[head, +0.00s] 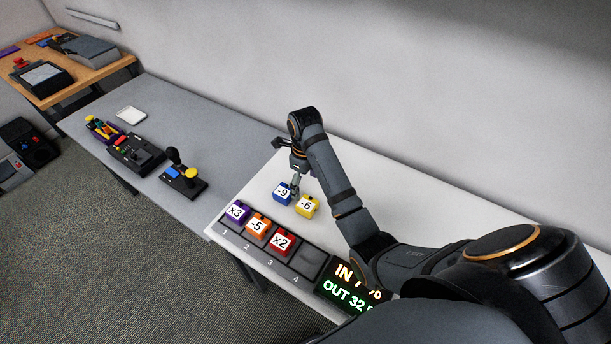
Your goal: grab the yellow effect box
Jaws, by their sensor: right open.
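The yellow effect box (307,206), marked -6, sits on the white table, behind the slotted tray. A blue box (282,194), marked -9, stands just to its left. My right gripper (294,190) is open and points down just above and behind the two boxes, close to both. Its fingertips are small in the view, and I cannot tell whether they touch either box. My left gripper is not in view.
The tray (308,262) holds purple, orange and red boxes in slots 1 to 3; slot 4 is empty. A display (350,290) stands at its right end. Joysticks (183,176) and other devices lie on the grey table to the left. The white table behind the boxes is clear.

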